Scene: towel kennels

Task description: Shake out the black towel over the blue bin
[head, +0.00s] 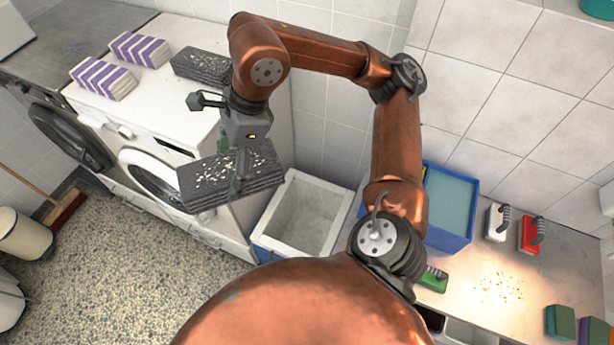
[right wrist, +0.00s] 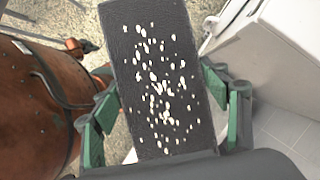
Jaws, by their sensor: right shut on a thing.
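A folded black towel (head: 205,182) with pale crumbs scattered over its top hangs in the air in the head view. My right gripper (head: 238,172) is shut on it. In the right wrist view the towel (right wrist: 157,85) lies between the green-padded fingers, its crumbs plain to see. The blue bin (head: 459,240) stands on the counter to the right, partly hidden behind my right arm. The held towel is well to the left of this bin, in front of the washing machine and beside a white basin. My left gripper is not in view.
A white basin (head: 268,236) with a grey inside stands between washer and counter. Another dark folded towel (head: 200,64) and two purple-striped towels (head: 140,48) (head: 103,78) lie on the white machine top.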

